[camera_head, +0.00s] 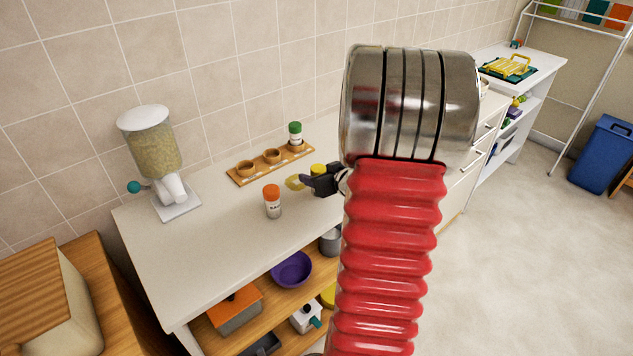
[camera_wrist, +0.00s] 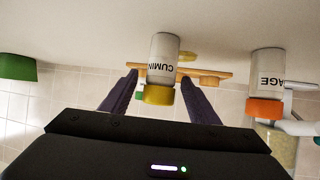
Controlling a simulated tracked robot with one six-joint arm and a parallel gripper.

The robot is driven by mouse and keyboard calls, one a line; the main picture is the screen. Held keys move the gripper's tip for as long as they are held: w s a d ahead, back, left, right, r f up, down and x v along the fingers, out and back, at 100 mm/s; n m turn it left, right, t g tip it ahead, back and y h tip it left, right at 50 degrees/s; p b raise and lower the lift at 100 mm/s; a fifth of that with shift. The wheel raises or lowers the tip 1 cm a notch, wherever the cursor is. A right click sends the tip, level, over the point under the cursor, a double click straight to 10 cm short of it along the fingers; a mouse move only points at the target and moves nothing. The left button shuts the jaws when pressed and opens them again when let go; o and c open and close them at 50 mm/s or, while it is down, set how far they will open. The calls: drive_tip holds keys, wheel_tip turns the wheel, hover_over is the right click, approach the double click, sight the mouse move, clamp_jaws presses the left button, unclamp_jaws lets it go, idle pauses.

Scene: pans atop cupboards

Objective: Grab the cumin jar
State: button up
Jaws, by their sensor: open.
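The cumin jar (camera_wrist: 163,55) is white with a yellow lid and stands on the counter. Its label reads CUMIN upside down in the inverted wrist view. My gripper (camera_wrist: 160,92) is open, with one dark finger on each side of the jar's lid end in that view. I cannot tell whether either finger touches it. In the head view my gripper (camera_head: 325,182) covers most of the jar, and only its yellow lid (camera_head: 318,169) shows clearly.
An orange-lidded jar (camera_head: 272,203) stands nearby at left. A wooden rack (camera_head: 240,178) behind holds a green-lidded jar (camera_head: 295,132). A yellow disc (camera_head: 295,182) lies beside my gripper. A dispenser (camera_head: 150,150) stands at the counter's left end. The counter's front left is clear.

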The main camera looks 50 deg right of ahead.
drive_tip(key=shift+c, duration=0.6)
drive_tip(key=c, duration=1)
